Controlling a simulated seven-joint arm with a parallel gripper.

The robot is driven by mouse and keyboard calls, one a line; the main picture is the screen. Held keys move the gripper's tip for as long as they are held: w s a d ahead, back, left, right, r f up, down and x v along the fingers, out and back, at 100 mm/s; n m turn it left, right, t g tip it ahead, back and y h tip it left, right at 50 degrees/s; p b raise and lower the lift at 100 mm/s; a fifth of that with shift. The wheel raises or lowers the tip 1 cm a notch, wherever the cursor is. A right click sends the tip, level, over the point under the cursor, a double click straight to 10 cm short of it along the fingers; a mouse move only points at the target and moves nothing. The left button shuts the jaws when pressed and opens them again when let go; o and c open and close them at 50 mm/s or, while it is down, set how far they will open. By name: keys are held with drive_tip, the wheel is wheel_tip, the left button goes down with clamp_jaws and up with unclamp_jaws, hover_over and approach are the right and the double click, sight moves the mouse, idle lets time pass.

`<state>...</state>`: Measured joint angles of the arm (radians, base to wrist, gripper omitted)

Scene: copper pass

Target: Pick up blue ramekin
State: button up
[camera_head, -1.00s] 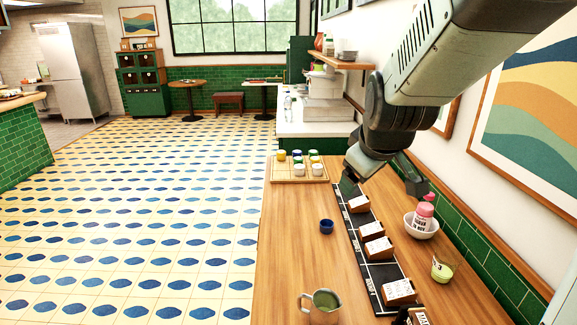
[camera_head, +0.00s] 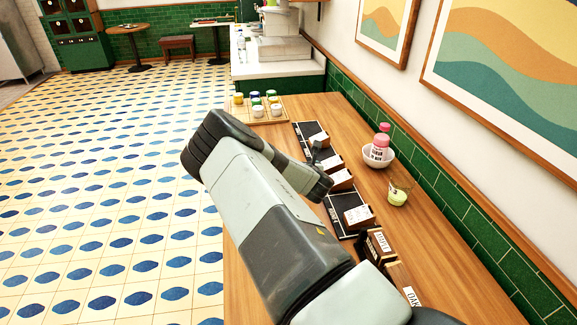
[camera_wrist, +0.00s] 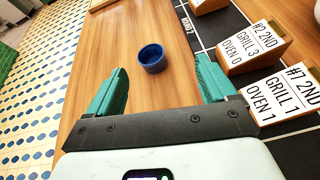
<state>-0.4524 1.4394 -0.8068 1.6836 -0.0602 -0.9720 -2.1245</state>
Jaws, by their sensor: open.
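The blue ramekin (camera_wrist: 152,58) stands upright on the wooden counter in the wrist view, ahead of my gripper and between the lines of its two fingers. My gripper (camera_wrist: 160,88) has its two teal fingers spread wide with nothing between them. The ramekin is apart from both fingers.
A black strip (camera_head: 305,130) with several wooden ticket blocks (camera_wrist: 250,40) lies just right of the ramekin. A tray (camera_head: 285,116) of small cups stands at the far end. A white bowl (camera_head: 378,160) with a pink bottle and a green-filled glass (camera_head: 398,192) stand near the wall.

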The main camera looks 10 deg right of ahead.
drive_tip(key=shift+a+f+n+y, duration=0.2)
drive_tip(key=shift+a+f+n, duration=0.1)
drive_tip(key=shift+f+n, duration=0.3)
drive_tip(key=shift+a+f+n+y, duration=0.2)
drive_tip(key=shift+a+f+n, duration=0.05)
drive_tip(key=shift+f+n, duration=0.35)
drive_tip(key=shift+a+x, duration=0.15)
drive_tip(key=shift+x, duration=2.5)
drive_tip(key=shift+a+x, duration=0.15)
drive_tip(key=shift+x, duration=2.45)
drive_tip(key=shift+s+f, duration=0.1)
drive_tip(key=shift+f, duration=0.1)
drive_tip(key=shift+c, duration=0.4)
drive_tip(key=shift+r, duration=0.1)
drive_tip(key=c, duration=1)
